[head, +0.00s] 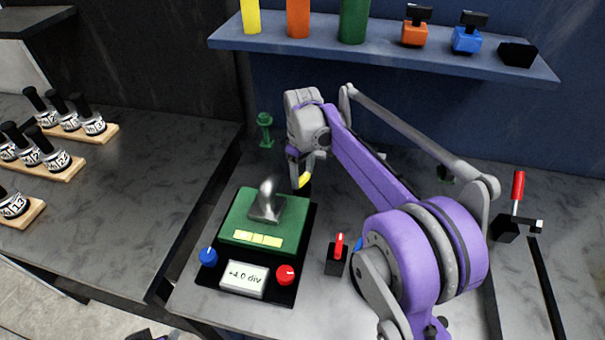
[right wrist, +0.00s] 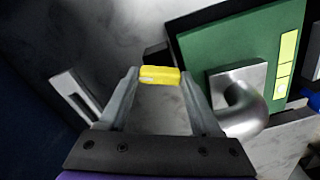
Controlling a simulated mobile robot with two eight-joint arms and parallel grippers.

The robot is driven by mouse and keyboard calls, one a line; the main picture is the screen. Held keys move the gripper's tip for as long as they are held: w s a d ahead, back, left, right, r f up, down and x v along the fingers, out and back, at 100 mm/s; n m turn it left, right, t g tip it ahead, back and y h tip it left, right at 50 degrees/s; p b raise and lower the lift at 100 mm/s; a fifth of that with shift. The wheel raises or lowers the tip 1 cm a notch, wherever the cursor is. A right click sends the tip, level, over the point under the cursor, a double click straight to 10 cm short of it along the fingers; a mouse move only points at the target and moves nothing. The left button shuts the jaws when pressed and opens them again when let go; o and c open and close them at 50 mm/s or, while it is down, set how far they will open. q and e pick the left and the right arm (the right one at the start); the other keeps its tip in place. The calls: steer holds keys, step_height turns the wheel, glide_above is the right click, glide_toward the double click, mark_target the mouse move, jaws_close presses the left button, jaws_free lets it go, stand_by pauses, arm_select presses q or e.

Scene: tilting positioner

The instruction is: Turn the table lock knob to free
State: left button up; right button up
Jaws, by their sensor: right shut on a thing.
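The tilting positioner has a green table (head: 240,215) on a black base, with a bent grey metal piece (head: 266,207) on top. A yellow knob (head: 305,181) stands at its back right corner. My right gripper (head: 303,178) reaches down there and is shut on the yellow knob, which shows between the fingertips in the right wrist view (right wrist: 160,76). The knob's lock marking cannot be read. A blue knob (head: 208,257) and a red knob (head: 285,275) sit at the front, beside a white display (head: 243,279).
A red-handled switch (head: 338,255) stands right of the positioner, close to my right arm. A green stand (head: 265,130) is behind. A blue shelf (head: 380,55) with coloured items runs above. Racks of labelled black-handled items (head: 62,170) stand on the left bench.

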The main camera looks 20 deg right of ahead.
mark_target(302, 178)
steer(key=n, duration=0.5)
stand_by(0.6)
steer(key=o, duration=1.4)
steer(key=shift+r, duration=0.1)
step_height(302, 178, up, 11)
steer(key=shift+f+p, duration=0.2)
steer(key=shift+p, duration=0.1)
